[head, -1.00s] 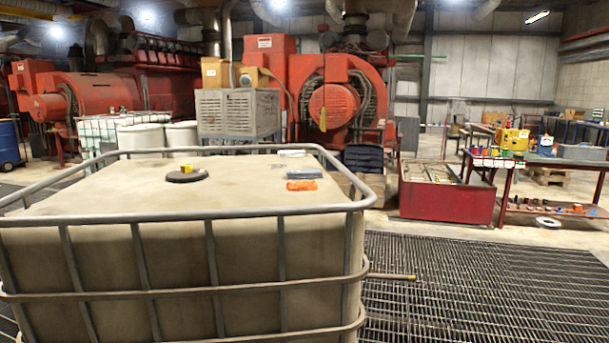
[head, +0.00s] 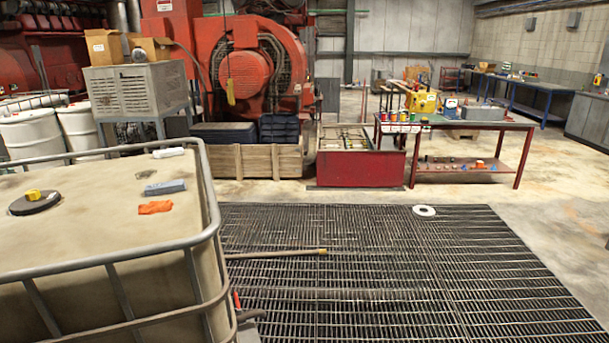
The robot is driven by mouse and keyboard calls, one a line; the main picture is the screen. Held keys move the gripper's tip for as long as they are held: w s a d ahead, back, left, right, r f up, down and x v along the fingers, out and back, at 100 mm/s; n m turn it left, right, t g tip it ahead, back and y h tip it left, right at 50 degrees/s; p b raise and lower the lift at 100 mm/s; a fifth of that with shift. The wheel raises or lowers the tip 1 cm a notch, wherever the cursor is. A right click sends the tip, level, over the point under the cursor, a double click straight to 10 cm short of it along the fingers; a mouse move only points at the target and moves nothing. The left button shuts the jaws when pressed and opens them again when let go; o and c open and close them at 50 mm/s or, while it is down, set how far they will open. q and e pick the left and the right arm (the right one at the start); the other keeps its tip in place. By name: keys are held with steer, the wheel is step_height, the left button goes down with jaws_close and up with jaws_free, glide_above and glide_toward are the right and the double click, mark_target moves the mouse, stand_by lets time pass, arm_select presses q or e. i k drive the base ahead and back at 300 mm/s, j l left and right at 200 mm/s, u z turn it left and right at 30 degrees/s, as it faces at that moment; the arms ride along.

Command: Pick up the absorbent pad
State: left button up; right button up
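A small grey-blue slab (head: 165,187) lies flat on top of the caged pale tank (head: 95,222) at the left of the head view. It may be the absorbent pad, but I cannot tell for certain. A crumpled orange cloth (head: 155,207) lies just in front of it, and a white rolled item (head: 168,153) lies behind it near the back rail. A round dark cap (head: 35,202) with a yellow piece on it is to the left. Neither of my grippers is in view.
A metal rail (head: 213,195) rims the tank top. A pipe (head: 275,253) sticks out over the floor grating (head: 400,260), which is mostly clear. A white ring (head: 424,211) lies at its far edge. Beyond are a wooden crate (head: 243,161), a red bin (head: 355,168) and a workbench (head: 470,124).

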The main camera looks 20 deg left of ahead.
mark_target(165, 188)
steer(key=i+l+z, duration=0.2)
steer(key=z, duration=0.2)
steer(key=i+l+z, duration=0.25)
steer(key=z, duration=0.15)
steer(key=i+l+z, duration=0.25)
steer(key=z, duration=0.15)
steer(key=i+z, duration=0.4)
steer(key=i+u, duration=0.25)
steer(key=i, duration=0.2)
steer(key=i+l+u, duration=0.2)
steer(key=i, duration=0.2)
steer(key=i+j+u, duration=0.25)
steer(key=u, duration=0.15)
steer(key=i+u, duration=0.85)
steer(key=i+l+u, duration=0.1)
steer(key=i+u, duration=0.65)
steer(key=i, duration=0.3)
steer(key=i+u, duration=0.35)
steer(key=i, duration=0.2)
steer(key=i+l+u, duration=0.3)
steer(key=i, duration=0.3)
steer(key=i+j+u, duration=0.1)
steer(key=u, duration=0.3)
steer(key=i+u, duration=0.25)
steer(key=u, duration=0.2)
steer(key=i+u, duration=0.2)
steer(key=u, duration=0.2)
steer(key=i+u, duration=0.2)
steer(key=u, duration=0.25)
